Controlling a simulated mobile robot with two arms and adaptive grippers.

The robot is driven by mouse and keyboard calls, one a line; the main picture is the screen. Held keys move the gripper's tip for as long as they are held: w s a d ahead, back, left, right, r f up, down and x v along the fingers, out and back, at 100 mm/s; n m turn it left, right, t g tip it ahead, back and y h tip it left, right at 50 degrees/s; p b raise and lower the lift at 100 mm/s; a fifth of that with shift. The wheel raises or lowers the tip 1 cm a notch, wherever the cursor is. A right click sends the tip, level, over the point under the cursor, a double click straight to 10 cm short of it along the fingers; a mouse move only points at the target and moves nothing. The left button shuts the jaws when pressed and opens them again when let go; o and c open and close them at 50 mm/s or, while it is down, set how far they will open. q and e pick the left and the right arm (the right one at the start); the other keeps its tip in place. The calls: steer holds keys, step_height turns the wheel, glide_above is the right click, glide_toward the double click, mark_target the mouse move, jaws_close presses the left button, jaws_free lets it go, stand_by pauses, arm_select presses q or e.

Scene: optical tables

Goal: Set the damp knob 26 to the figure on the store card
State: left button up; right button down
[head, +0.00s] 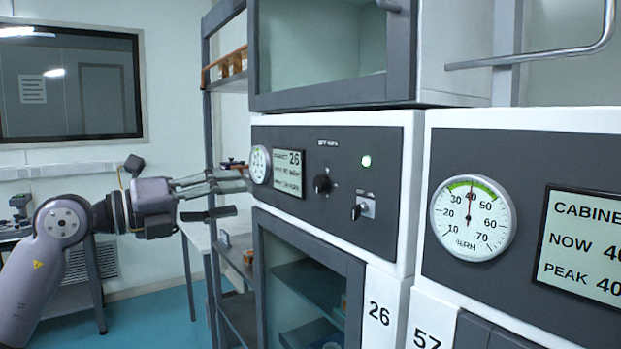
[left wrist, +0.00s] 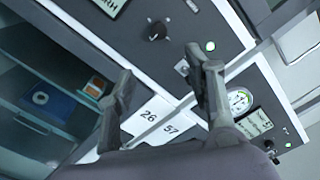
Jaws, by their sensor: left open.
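The damp knob (head: 322,184) is a small black dial on the dark panel of cabinet 26 (head: 379,312), under a "SET %RH" marking. It also shows in the left wrist view (left wrist: 156,30); I cannot read its setting. My left gripper (head: 238,198) is open and empty, left of the knob and apart from it. In the left wrist view its fingers (left wrist: 160,68) spread below the knob, with the panel beyond. My right gripper is not in view. I cannot make out a store card in either view.
Cabinet 26 has a round gauge (head: 260,165), a display (head: 289,172), a green lamp (head: 366,161) and a key switch (head: 361,208). Cabinet 57 (head: 426,336) adjoins at right, its gauge (head: 473,218) near 40. A handle bar (head: 535,55) juts out above. Shelves (head: 236,265) stand behind.

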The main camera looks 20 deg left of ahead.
mark_target(317, 185)
arm_select(q)
steer(key=p+x, duration=0.7)
steer(key=x, duration=0.9)
steer(key=shift+w+r, duration=0.2)
steer(key=shift+w+d+f, duration=0.1)
steer(key=shift+w+d, duration=0.3)
steer(key=shift+c, duration=0.4)
steer(key=c, duration=0.4)
jaws_close()
